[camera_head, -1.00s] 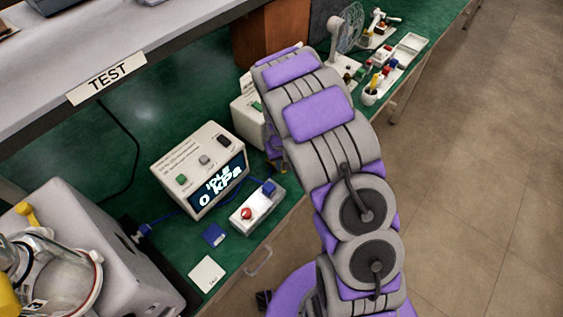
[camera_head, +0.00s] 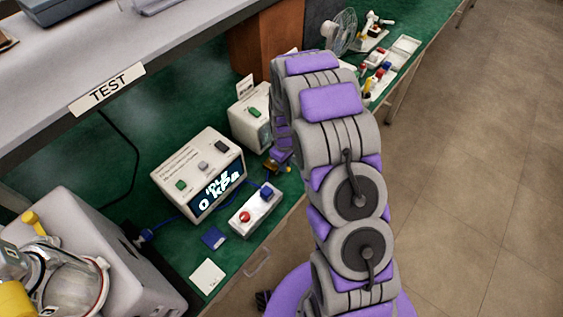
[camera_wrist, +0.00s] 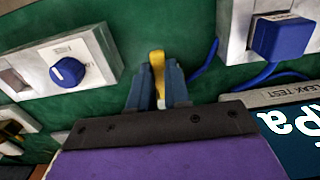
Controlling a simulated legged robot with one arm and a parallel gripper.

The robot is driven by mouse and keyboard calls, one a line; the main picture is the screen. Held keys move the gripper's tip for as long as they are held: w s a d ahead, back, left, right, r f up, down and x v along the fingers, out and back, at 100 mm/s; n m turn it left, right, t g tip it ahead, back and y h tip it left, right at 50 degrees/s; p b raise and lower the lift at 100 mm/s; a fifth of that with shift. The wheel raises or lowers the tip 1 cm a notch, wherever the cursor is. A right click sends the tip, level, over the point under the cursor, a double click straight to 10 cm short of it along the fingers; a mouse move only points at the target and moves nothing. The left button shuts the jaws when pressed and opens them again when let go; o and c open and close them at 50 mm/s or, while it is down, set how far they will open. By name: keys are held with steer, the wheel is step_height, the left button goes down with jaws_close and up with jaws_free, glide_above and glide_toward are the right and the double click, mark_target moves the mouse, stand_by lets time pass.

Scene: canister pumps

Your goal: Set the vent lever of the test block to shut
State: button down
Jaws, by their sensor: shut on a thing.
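A low white block (camera_head: 254,212) lies on the green bench in front of the tester. It has a red knob (camera_head: 245,217) at its near end and a blue cap (camera_head: 267,194) at its far end. This blue cap fills the upper right of the wrist view (camera_wrist: 280,38). My gripper (camera_wrist: 157,80) has its blue fingers closed on a small yellow piece (camera_wrist: 157,62), which sticks out past the tips. My gripper is just beyond the block's blue end in the head view (camera_head: 279,166). I see no lever clearly marked as the vent lever.
A tester (camera_head: 200,172) reads IDLE, 0 kPa. Another white instrument (camera_head: 250,115) stands behind it. A white box with a blue knob (camera_wrist: 68,72) is left of my gripper. A grey pump (camera_head: 85,255) stands at the left. A blue cable (camera_wrist: 260,78) runs close by.

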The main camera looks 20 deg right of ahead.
steer(key=n+p, duration=0.1)
steer(key=n, duration=0.1)
steer(key=w+d+n+p, duration=0.1)
steer(key=n, duration=0.1)
steer(key=shift+w+d, duration=0.1)
steer(key=shift+w, duration=0.05)
steer(key=shift+w+d+n+p, duration=0.35)
steer(key=shift+w+n, duration=0.15)
steer(key=shift+n, duration=0.6)
steer(key=c, duration=1.1)
jaws_free()
steer(key=shift+r, duration=0.1)
steer(key=shift+r+p, duration=1)
steer(key=shift+r, duration=7.5)
